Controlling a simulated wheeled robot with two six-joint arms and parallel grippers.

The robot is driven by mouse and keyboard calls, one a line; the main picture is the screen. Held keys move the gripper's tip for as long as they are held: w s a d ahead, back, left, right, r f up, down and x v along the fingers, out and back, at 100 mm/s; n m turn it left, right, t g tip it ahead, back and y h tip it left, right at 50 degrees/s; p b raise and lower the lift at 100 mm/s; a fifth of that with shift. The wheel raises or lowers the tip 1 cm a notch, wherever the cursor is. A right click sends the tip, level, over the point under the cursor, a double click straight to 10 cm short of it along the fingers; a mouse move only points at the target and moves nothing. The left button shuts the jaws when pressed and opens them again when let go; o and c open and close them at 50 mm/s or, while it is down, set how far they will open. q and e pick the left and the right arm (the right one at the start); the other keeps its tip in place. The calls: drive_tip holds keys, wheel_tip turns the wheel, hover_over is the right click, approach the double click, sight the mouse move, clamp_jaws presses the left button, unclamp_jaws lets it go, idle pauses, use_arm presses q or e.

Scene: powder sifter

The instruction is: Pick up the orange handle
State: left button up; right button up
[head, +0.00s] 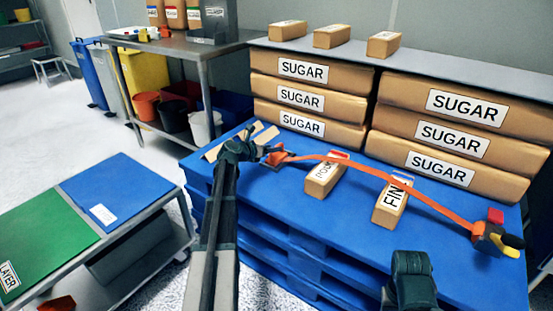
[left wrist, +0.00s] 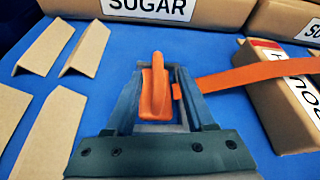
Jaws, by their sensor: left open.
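The orange handle (head: 277,156) lies at the left end of an orange strap (head: 390,180) on the blue pallet top. In the left wrist view the handle (left wrist: 155,88) stands between the fingers of my left gripper (left wrist: 159,70). The fingers are open, one on each side of it, and I cannot tell whether they touch it. In the head view my left gripper (head: 260,150) is just left of the handle. The dark end of my right arm shows at the bottom right, and its fingers cannot be made out.
The blue pallet (head: 270,210) holds stacked sugar bags (head: 305,98) at the back. Two small labelled packs (head: 320,178) lie near the strap. A ratchet (head: 490,238) is at its right end. Cardboard corner pieces (left wrist: 85,50) lie left of the handle.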

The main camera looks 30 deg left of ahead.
use_arm(q)
drive_tip(key=b+x, duration=0.1)
drive_tip(key=x, duration=0.2)
drive_tip(key=shift+w+a+f, duration=0.1)
drive_tip(key=shift+w+f, duration=0.15)
drive_tip(key=shift+w, duration=0.15)
clamp_jaws()
